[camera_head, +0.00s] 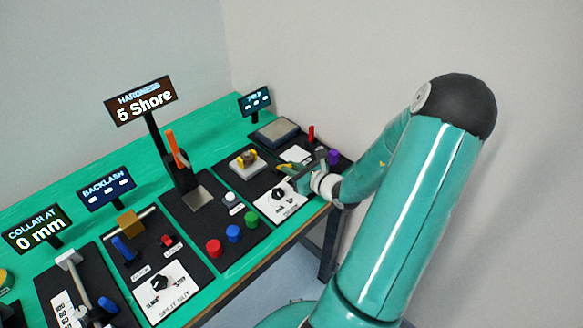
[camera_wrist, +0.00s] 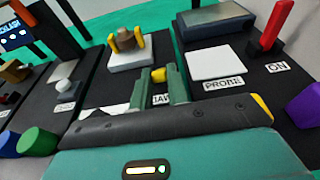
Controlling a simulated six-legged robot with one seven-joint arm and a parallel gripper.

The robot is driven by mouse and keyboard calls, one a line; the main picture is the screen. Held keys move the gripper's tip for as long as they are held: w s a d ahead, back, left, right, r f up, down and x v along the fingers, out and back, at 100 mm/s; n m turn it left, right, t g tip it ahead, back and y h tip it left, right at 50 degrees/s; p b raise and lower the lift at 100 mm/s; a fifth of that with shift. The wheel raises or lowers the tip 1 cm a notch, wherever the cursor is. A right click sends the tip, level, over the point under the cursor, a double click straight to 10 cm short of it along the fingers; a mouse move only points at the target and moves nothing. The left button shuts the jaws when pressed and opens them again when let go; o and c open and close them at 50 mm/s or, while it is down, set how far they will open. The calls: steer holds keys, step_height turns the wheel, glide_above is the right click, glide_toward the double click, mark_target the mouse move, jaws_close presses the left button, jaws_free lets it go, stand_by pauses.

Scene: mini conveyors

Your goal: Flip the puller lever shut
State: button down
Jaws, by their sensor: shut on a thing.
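The puller (camera_head: 244,160) has yellow jaws around a brown-grey piece on a white block; it also shows in the wrist view (camera_wrist: 128,48). A yellow lever end (camera_wrist: 158,74) shows between the green fingers of my gripper (camera_wrist: 163,80), in front of the puller and above a partly hidden "JAW" label. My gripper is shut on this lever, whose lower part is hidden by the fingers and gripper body. In the head view my gripper (camera_head: 296,175) is over the puller's black panel, and a yellow part (camera_head: 285,168) shows beside it.
To the right of the puller in the wrist view are a white "PROBE" plate (camera_wrist: 216,65), a red upright lever (camera_wrist: 273,25) by "ON", and a purple knob (camera_wrist: 306,103). A green button (camera_wrist: 36,141) and a black dial (camera_head: 278,194) stand close by.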

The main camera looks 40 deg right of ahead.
steer(key=c, duration=1.4)
jaws_free()
steer(key=shift+o, duration=0.2)
steer(key=shift+s, duration=0.1)
steer(key=v, duration=1.3)
steer(key=shift+s, duration=0.35)
steer(key=shift+w+a+r, duration=0.1)
steer(key=shift+a+r, duration=0.05)
